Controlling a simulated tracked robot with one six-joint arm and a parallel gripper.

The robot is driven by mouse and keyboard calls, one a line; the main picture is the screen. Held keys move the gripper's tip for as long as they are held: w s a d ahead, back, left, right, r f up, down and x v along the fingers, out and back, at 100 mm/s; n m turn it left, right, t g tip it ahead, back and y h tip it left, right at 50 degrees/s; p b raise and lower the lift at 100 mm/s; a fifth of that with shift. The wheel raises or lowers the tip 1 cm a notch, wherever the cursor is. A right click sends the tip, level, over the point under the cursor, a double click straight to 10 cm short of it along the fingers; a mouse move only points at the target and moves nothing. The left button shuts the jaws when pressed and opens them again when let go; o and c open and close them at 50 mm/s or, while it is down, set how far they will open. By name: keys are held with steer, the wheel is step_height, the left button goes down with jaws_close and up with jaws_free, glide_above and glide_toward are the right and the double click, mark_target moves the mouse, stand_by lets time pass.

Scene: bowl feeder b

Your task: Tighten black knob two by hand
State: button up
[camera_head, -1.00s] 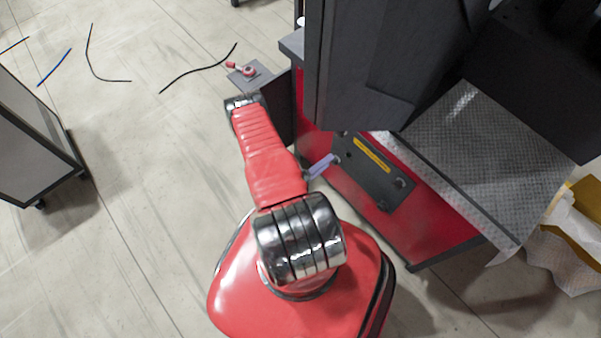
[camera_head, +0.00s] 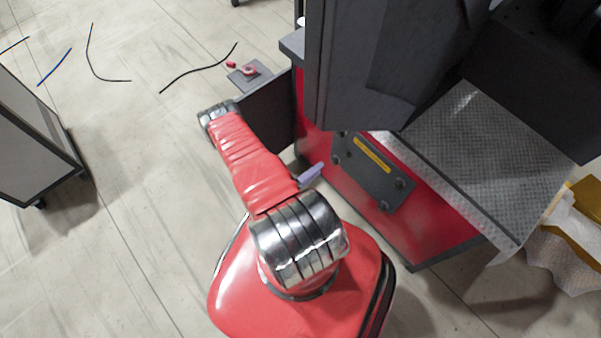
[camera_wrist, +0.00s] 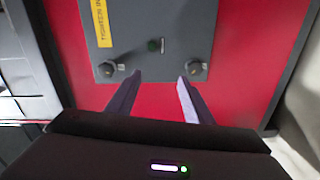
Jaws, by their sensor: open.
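A dark grey panel (camera_head: 372,172) is fixed to the red machine side. In the wrist view the panel (camera_wrist: 150,20) carries two black knobs near its lower edge, a left knob (camera_wrist: 106,69) and a right knob (camera_wrist: 194,67). Which of them is knob two I cannot tell. My gripper (camera_wrist: 160,77) is open and empty, its fingertips apart below and between these two knobs, touching neither as far as I see. In the head view only a purplish finger (camera_head: 311,175) shows, left of the panel; my arm hides the rest.
A yellow label (camera_wrist: 101,22) and a green button (camera_wrist: 153,45) are on the panel. A dark machine body (camera_head: 350,70) rises above it. A small plate with a red-handled part (camera_head: 247,71) stands at the back. A grey cabinet (camera_head: 35,140) is at left, with free floor between.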

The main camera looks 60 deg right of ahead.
steer(key=v, duration=0.7)
stand_by(0.9)
steer(key=shift+w+a+f, duration=0.1)
steer(key=shift+f, duration=0.05)
steer(key=w+r+m+g+y, duration=0.2)
steer(key=w+r+g+y, duration=0.1)
steer(key=w+r, duration=1.05)
steer(key=w+a+r+t+y, duration=0.1)
steer(key=w+a+r+y, duration=0.15)
steer(key=r, duration=0.65)
steer(key=w+a+r+t+y, duration=0.15)
steer(key=a+r, duration=0.25)
steer(key=r, duration=0.5)
steer(key=s+a+r+n+t+y, duration=0.2)
steer(key=a+r+n+t+y, duration=0.2)
steer(key=a+r, duration=0.8)
steer(key=s+a+r+n+t+y, duration=0.2)
steer(key=a+r+n+t+y, duration=0.2)
steer(key=a+r+t, duration=0.5)
steer(key=a+r+y, duration=0.1)
steer(key=a+r, duration=0.2)
steer(key=r, duration=0.4)
steer(key=shift+r, duration=0.35)
